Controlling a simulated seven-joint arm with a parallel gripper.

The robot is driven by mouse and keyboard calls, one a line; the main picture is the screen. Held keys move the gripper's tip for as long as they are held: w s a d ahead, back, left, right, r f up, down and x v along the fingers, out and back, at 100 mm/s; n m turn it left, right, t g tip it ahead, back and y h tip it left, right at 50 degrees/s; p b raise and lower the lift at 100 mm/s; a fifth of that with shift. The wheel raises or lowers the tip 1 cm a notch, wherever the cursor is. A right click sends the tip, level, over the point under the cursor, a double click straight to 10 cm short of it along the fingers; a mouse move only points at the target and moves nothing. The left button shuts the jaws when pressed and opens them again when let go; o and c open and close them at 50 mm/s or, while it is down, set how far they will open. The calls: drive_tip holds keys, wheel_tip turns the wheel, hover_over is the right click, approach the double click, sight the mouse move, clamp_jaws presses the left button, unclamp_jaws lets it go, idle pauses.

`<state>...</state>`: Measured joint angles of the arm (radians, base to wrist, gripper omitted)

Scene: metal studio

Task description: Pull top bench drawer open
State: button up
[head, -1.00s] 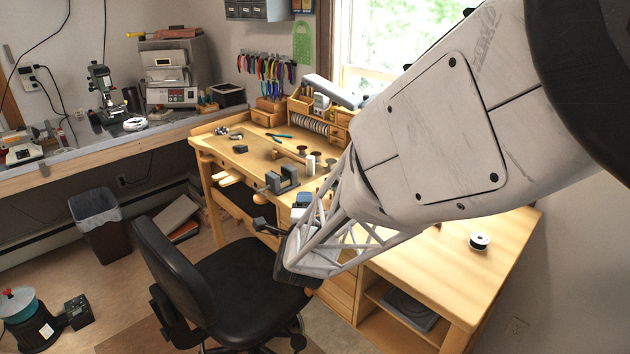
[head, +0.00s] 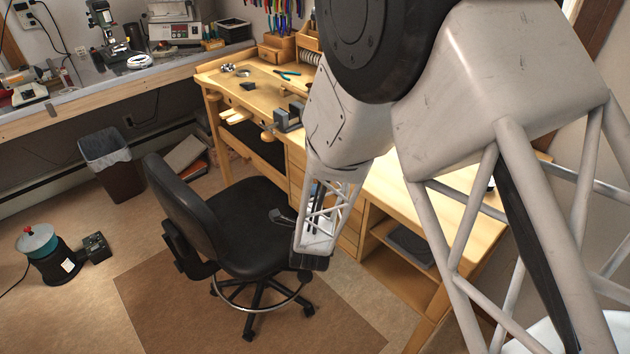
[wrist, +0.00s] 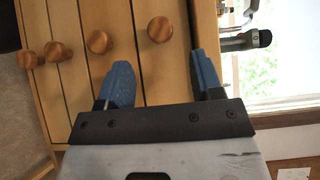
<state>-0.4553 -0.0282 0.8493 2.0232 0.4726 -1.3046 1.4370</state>
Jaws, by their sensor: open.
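The bench's drawer front shows close up and turned sideways in the wrist view, with several round wooden knobs in a row. The rightmost knob (wrist: 160,29), nearest the bench-top side, appears to belong to the top drawer (wrist: 165,75). My gripper (wrist: 161,60) is open, its two blue fingers pointing at the drawer fronts. The rightmost knob lies just beyond the fingertips, roughly centred between them, with nothing held. The drawer fronts look flush. In the head view, my arm hides much of the drawer stack (head: 297,172) and the fingers cannot be made out.
A black swivel chair (head: 240,215) stands close in front of the bench, left of my arm. A vise (head: 289,118) juts from the bench edge. The wooden bench top (head: 395,185) extends right. Floor is open in front of the chair.

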drive_tip(key=shift+w, duration=0.2)
drive_tip(key=shift+w, duration=3.7)
clamp_jaws()
